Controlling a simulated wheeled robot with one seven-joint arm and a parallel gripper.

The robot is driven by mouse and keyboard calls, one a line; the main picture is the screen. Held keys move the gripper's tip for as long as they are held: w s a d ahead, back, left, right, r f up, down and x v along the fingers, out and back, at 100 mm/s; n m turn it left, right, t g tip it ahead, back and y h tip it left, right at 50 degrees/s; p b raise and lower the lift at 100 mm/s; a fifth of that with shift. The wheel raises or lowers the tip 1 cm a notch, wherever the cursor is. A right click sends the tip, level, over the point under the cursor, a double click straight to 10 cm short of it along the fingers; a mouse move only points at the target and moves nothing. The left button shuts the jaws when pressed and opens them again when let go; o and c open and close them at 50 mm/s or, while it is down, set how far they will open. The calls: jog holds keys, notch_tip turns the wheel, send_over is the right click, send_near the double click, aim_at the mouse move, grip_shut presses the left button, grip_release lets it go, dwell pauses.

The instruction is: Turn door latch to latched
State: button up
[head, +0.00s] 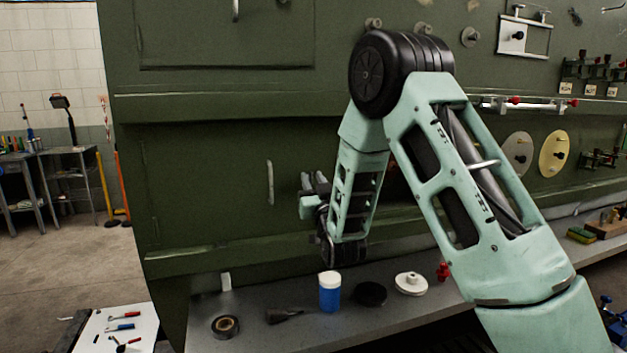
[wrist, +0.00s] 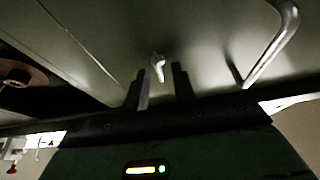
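The door latch (wrist: 158,65) is a small pale lever on the green panel. In the wrist view its tip points down toward my gripper, tilted slightly right. I cannot make it out in the head view, where my arm covers part of the panel. My gripper (wrist: 160,80) is open, with its two dark fingers apart. The latch appears in line with the gap between them, near the fingertips. I cannot tell whether either finger touches it. In the head view my gripper (head: 307,196) is close to the panel, right of the door handle (head: 270,182).
The bar handle also stands out at the right of the wrist view (wrist: 275,48). Below, a grey shelf (head: 255,305) holds a blue jar (head: 329,292), a black disc (head: 370,293), a white round part (head: 411,283) and a tape roll (head: 225,326). A horizontal ledge (head: 230,107) crosses the panel above.

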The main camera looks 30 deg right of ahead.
grip_shut()
jog(key=shift+f+m+b, duration=0.15)
jog(key=shift+m+b, duration=0.25)
jog(key=shift+b, duration=0.2)
jog(key=m+g+h+b, duration=0.2)
jog(key=m+b, duration=0.3)
jog(key=m+g+h+b, duration=0.2)
jog(key=m+b, duration=0.4)
jog(key=m+g+h+b, duration=0.1)
jog(key=m+b, duration=0.4)
jog(key=shift+m+g+h, duration=0.4)
jog(key=m+g+b, duration=0.1)
jog(key=m, duration=0.1)
jog(key=m+b, duration=0.1)
jog(key=m, duration=0.1)
jog(key=shift+m+g+y, duration=0.3)
jog(key=shift+m+g, duration=0.1)
